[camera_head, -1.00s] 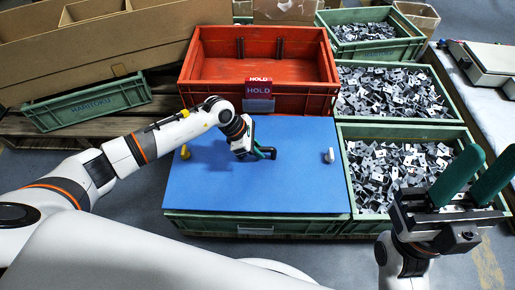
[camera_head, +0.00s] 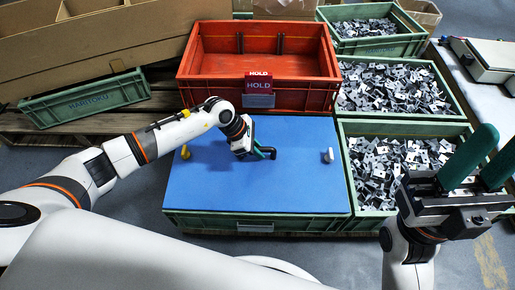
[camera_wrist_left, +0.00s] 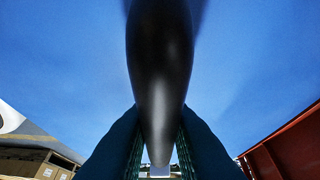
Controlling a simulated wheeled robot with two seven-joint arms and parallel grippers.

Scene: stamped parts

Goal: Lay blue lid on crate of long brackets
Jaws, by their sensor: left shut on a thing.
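The blue lid (camera_head: 230,190) lies flat over a green crate (camera_head: 200,222) at the front middle; the crate's contents are hidden under it. My left gripper (camera_head: 266,153) is at the middle of the lid, shut on its dark handle. In the left wrist view the black handle (camera_wrist_left: 160,70) runs between the green fingers (camera_wrist_left: 160,150), with the blue lid (camera_wrist_left: 60,60) behind.
A red crate (camera_head: 210,98) with a HOLD label stands directly behind the lid. Green crates (camera_head: 350,210) of small metal parts line the right side. A green HARITOKU crate (camera_head: 85,98) and cardboard trays (camera_head: 110,50) are at the back left.

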